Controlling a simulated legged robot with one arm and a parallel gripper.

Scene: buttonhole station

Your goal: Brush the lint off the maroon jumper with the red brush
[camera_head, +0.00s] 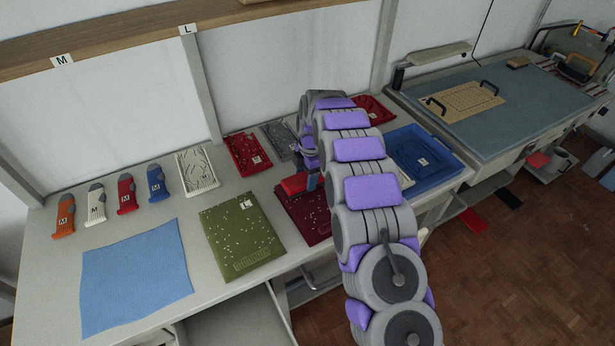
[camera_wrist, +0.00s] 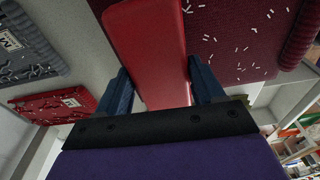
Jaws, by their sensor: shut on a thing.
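The maroon jumper (camera_head: 309,222) lies folded on the table, partly hidden behind my arm in the head view. In the wrist view the maroon jumper (camera_wrist: 243,45) shows many short white lint bits scattered on it. My gripper (camera_wrist: 160,72) is shut on the red brush (camera_wrist: 150,38), which lies between its two blue fingers. In the head view the red brush (camera_head: 295,184) is over the jumper's far left part. I cannot tell whether the brush touches the cloth.
An olive garment (camera_head: 240,235) with white specks and a light blue cloth (camera_head: 137,278) lie left. Red (camera_head: 247,154) and grey (camera_head: 280,138) folded garments lie behind. A blue tray (camera_head: 452,172) is right of my arm.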

